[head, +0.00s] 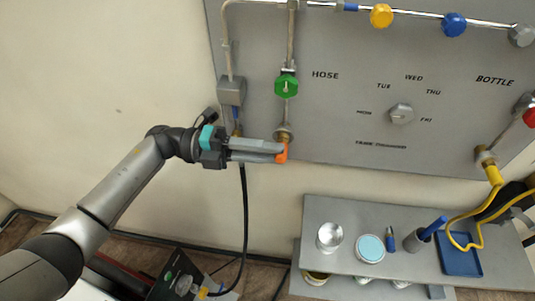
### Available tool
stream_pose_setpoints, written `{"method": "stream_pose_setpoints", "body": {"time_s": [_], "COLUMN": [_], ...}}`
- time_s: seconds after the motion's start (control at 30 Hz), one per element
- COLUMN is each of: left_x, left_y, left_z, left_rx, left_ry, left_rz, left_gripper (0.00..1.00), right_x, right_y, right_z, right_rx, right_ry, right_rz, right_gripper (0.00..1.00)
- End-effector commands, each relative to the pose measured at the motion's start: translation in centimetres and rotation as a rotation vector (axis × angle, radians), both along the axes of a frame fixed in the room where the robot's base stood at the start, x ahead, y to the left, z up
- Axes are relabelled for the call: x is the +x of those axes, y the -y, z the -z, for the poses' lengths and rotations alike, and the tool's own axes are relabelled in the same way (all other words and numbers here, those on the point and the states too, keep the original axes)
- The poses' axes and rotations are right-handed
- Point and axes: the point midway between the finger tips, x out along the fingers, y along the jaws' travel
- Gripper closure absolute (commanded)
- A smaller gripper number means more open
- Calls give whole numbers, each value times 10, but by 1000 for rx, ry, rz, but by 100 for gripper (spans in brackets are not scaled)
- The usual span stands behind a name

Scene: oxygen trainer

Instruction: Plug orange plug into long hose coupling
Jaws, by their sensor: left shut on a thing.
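My left gripper (280,151) reaches in from the left and is shut on the orange plug (282,154). The orange plug is just below the brass coupling (284,134) at the lower end of the pipe under the green valve, near the word HOSE. The plug's top appears very near or touching this coupling; I cannot tell whether it is inserted. The fingers hide part of the plug. A black hose (244,205) hangs down behind my gripper from a fitting under a grey box.
The grey wall panel (340,105) carries the green valve (286,86), a dial (401,113) and pipes with coloured knobs. A grey shelf (315,210) at lower right holds cups, a blue tray (459,254) and a yellow hose (481,228). Wall left of the panel is clear.

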Motion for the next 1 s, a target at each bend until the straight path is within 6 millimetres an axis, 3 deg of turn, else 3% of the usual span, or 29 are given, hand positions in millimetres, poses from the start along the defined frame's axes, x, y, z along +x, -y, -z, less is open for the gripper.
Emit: {"method": "stream_pose_setpoints", "body": {"time_s": [0.03,0.33,0.7,0.87,1.0], "left_x": [2,2,3,5,8], "left_y": [-1,-1,-8,-35,-70], "left_z": [0,0,1,4,5], "left_rx": [0,0,3,6,5], "left_ry": [1,0,0,0,0], "left_rz": [-4,-4,-6,-7,-8], "left_gripper": [72,38,38,38,38], "right_x": [0,0,0,0,0], "right_y": [0,0,0,0,0], "right_z": [1,0,3,11,21], "right_rx": [0,0,0,0,0], "right_ry": [0,0,0,0,0], "right_rz": [0,0,0,0,0], "right_gripper": [12,12,12,12,12]}}
